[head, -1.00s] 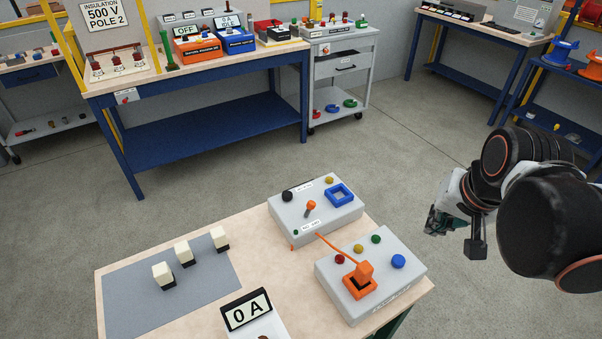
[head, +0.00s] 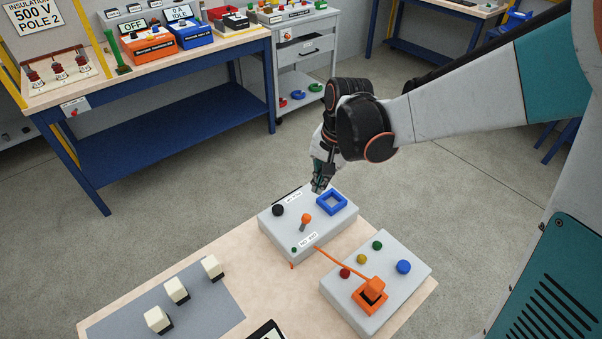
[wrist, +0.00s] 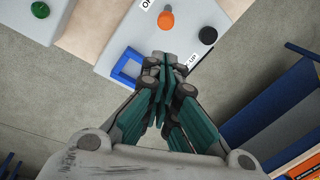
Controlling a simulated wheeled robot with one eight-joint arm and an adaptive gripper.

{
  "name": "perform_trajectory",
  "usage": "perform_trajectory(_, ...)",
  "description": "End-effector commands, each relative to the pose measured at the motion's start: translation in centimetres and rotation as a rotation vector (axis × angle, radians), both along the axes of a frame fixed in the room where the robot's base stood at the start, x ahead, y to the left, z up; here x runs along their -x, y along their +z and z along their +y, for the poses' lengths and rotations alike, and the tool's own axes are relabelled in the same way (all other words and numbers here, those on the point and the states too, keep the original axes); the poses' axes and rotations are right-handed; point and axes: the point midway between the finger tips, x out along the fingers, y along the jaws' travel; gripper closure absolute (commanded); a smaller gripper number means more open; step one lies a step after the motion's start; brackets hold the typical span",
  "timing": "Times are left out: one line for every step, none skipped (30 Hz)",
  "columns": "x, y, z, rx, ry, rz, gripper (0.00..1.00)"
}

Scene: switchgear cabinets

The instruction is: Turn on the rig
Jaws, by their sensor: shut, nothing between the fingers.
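The rig shows as two grey boxes on a light wooden table. The rear box (head: 290,228) has a black knob (head: 278,210), an orange-tipped lever (head: 305,220), a blue square frame (head: 332,202) and a small green light (head: 294,250). The front box (head: 345,308) has red, yellow, green and blue buttons and an orange plug (head: 374,287) in an orange socket. An orange cable joins the boxes. My gripper (head: 317,190) is shut and empty over the rear box's far edge, left of the blue frame. In the wrist view its fingertips (wrist: 163,62) hide part of that box.
Several white blocks (head: 177,290) stand on a grey mat at the table's left. A blue workbench (head: 180,122) with orange and blue devices stands behind, beside a grey cart (head: 302,72). Open floor lies between the table and the bench.

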Motion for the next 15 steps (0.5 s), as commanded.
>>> perform_trajectory(0.0, 0.0, 0.0, -0.001, -0.001, 0.001, 1.00)
perform_trajectory(0.0, -0.1, 0.0, 0.000, -0.002, 0.002, 1.00)
perform_trajectory(0.0, -0.1, 0.0, 0.000, -0.002, 0.002, 1.00)
perform_trajectory(0.0, -0.1, 0.0, 0.000, -0.002, 0.002, 1.00)
perform_trajectory(0.0, -0.1, 0.0, 0.000, -0.001, 0.002, 1.00)
perform_trajectory(0.0, 0.0, 0.0, -0.001, -0.001, 0.001, 1.00)
perform_trajectory(0.0, 0.0, 0.0, 0.000, -0.001, 0.002, 1.00)
perform_trajectory(0.0, 0.0, 0.0, -0.001, -0.001, 0.001, 1.00)
perform_trajectory(0.0, -0.1, 0.0, -0.001, -0.001, 0.001, 1.00)
perform_trajectory(0.0, -0.1, 0.0, -0.001, -0.001, 0.001, 1.00)
perform_trajectory(0.0, -0.2, 0.0, -0.001, -0.001, 0.001, 1.00)
perform_trajectory(-0.1, -0.4, 0.1, -0.001, -0.001, 0.001, 1.00)
perform_trajectory(-0.1, -0.6, 0.1, -0.001, -0.001, 0.001, 1.00)
perform_trajectory(-0.1, -0.9, 0.1, -0.001, -0.001, 0.001, 1.00)
perform_trajectory(-0.2, -1.4, 0.2, -0.001, 0.000, 0.001, 1.00)
